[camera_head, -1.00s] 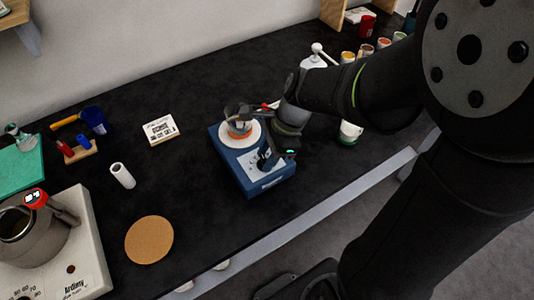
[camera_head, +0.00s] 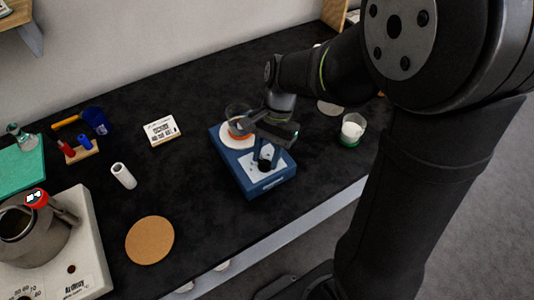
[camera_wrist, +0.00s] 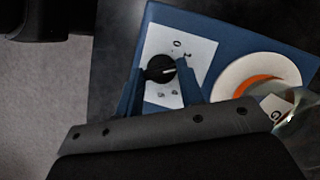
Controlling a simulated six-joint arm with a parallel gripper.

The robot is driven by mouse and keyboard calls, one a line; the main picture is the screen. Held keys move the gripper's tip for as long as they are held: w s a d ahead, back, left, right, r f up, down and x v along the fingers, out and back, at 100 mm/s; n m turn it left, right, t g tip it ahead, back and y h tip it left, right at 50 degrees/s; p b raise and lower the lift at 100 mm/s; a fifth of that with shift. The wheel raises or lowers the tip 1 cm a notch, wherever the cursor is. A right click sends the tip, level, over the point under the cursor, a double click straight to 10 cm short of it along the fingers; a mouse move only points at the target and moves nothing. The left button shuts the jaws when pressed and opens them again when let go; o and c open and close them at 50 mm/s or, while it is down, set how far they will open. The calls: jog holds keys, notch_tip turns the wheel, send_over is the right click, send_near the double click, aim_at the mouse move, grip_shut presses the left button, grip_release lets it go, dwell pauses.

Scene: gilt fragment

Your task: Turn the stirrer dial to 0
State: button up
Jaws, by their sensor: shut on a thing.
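The blue stirrer (camera_head: 276,183) stands on the dark bench, with a white panel on its front part. Its black dial (camera_wrist: 160,68) carries a white pointer line. In the wrist view the line points right, below the panel's 0 mark (camera_wrist: 177,44) and not at it. My gripper (camera_head: 265,155) comes down over the panel; in the wrist view its two blue fingers (camera_wrist: 160,72) are shut on the dial, one on each side.
A white-filled jar with a green base (camera_head: 352,129) stands right of the stirrer. A white tube (camera_head: 123,175), a cork mat (camera_head: 149,240) and a white labelled box (camera_head: 161,130) lie to the left. A kettle-like pot (camera_head: 35,230) stands at far left. Bench around the stirrer's left is clear.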

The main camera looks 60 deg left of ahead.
jog(key=n, duration=0.2)
jog(key=n+t+h, duration=0.1)
jog(key=n, duration=0.1)
jog(key=shift+s+a+n, duration=0.15)
jog(key=shift+n, duration=0.25)
jog(key=shift+s+n+t+h, duration=0.1)
jog(key=shift+n+t+h, duration=0.25)
jog(key=shift+n, duration=0.75)
jog(key=shift+n+t+h, duration=0.15)
jog(key=shift+n+t, duration=0.4)
jog(key=shift+n, duration=0.55)
jog(key=o, duration=1)
jog(key=shift+a+r, duration=0.1)
jog(key=shift+r, duration=0.05)
jog(key=v, duration=1.7)
jog(key=shift+a, duration=0.1)
